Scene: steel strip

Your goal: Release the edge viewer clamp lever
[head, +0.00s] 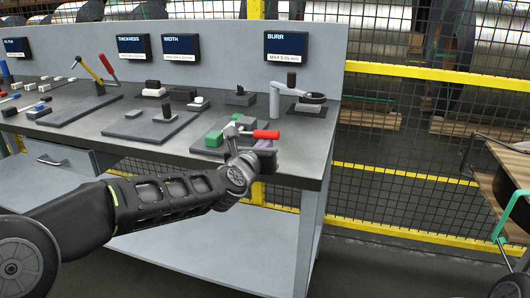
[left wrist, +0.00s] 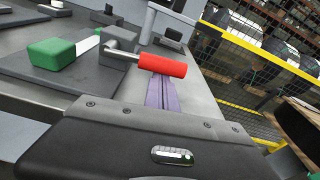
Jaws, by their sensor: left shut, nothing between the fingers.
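The clamp lever (head: 266,134) has a red handle and lies near the bench's front right corner, beside a grey clamp block (left wrist: 121,40). In the left wrist view the red handle (left wrist: 163,65) points right, roughly level. A green block (left wrist: 52,53) sits to the left of it on a dark base plate. My left gripper (left wrist: 163,92) is shut and empty, its purple fingers together just below the handle in the picture. I cannot tell whether they touch it. In the head view my left wrist hides part of the fixture. My right gripper is not in view.
A ring-shaped viewer on a grey post (head: 275,100) stands behind the lever, under the BURR screen (head: 287,46). Other gauges and another red-handled lever (head: 108,67) are farther left on the bench. A yellow-railed mesh fence (head: 430,75) runs behind.

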